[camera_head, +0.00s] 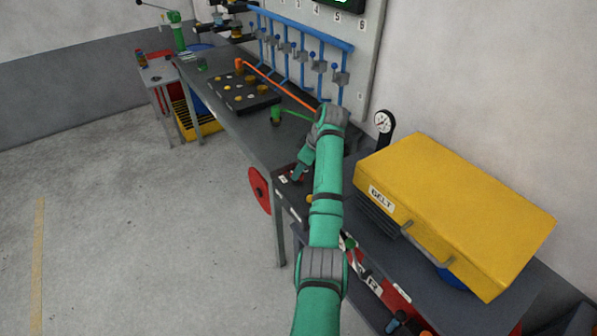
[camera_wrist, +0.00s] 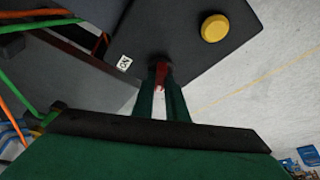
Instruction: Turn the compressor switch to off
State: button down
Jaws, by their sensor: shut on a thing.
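A dark switch panel (camera_wrist: 190,50) fills the top middle of the wrist view, with a small white label (camera_wrist: 123,63) and a yellow round button (camera_wrist: 214,28). The red switch (camera_wrist: 161,68) stands on this panel. My gripper (camera_wrist: 162,82) is shut on it, one green finger on either side. In the head view my gripper (camera_head: 297,178) reaches down onto the panel at the bench's front edge, beside a white label (camera_head: 283,179). The switch is hidden there, and I cannot read which position it points to.
A yellow belt cover (camera_head: 455,205) stands on the bench right of my arm, with a gauge (camera_head: 382,122) behind it. A red disc (camera_head: 260,190) hangs at the bench front. The left floor is clear.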

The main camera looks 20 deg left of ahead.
jog(key=shift+w+r+n+g, duration=0.1)
jog(key=shift+n+g, duration=0.3)
jog(key=shift+n, duration=0.7)
jog(key=c, duration=1.8)
grip_release()
jog(key=shift+o, duration=0.2)
jog(key=v, duration=1)
jog(key=shift+d+r, duration=0.2)
jog(key=shift+r, duration=0.1)
jog(key=shift+a, duration=0.1)
